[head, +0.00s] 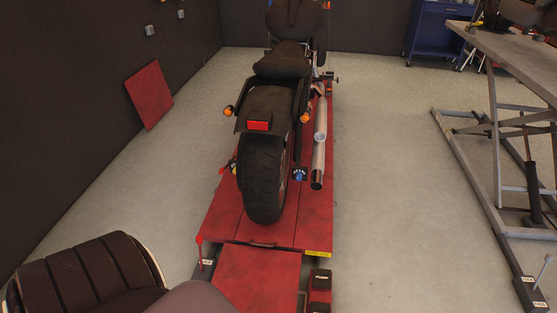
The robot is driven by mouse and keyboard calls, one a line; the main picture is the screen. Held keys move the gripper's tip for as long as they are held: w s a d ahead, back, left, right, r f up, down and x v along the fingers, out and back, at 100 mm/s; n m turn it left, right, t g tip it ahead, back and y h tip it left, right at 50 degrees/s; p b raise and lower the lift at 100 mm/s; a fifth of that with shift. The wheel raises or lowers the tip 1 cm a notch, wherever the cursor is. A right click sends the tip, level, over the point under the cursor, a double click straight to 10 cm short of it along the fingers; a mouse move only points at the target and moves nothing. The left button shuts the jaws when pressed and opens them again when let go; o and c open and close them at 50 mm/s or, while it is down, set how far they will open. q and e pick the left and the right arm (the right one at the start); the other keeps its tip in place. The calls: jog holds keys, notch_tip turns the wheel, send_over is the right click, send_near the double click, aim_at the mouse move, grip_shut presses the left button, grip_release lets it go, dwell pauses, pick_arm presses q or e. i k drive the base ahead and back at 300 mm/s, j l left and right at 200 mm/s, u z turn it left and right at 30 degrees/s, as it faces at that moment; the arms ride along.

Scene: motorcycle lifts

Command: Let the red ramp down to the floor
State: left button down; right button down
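The red ramp (255,278) is a flat panel at the near end of the red lift platform (313,220), at the bottom of the head view. Its near end runs out of the picture, so I cannot tell whether it touches the floor. A small dark handle (263,244) lies at the seam between ramp and platform. A red-tipped lever (199,250) with a label at its base stands left of the ramp. A red and black pedal unit marked PUMP (320,281) is on its right. Neither of my grippers is in view.
A black motorcycle (270,110) stands on the lift. A dark ribbed, seat-like object (85,272) fills the lower left. A red panel (149,95) leans on the left wall. A grey raised lift (510,55) stands right, with clear floor (385,180) between the lifts.

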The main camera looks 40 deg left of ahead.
aim_at(255, 280)
jog(key=i+l+u, duration=0.2)
jog(key=u, duration=0.25)
jog(key=i+l+u, duration=0.15)
jog(key=l+u, duration=0.15)
jog(key=u, duration=0.2)
jog(key=i+l+u, duration=0.1)
jog(key=l+u, duration=0.55)
jog(key=u, duration=0.25)
jog(key=l+u, duration=0.3)
jog(key=i+l, duration=0.05)
jog(key=l, duration=0.1)
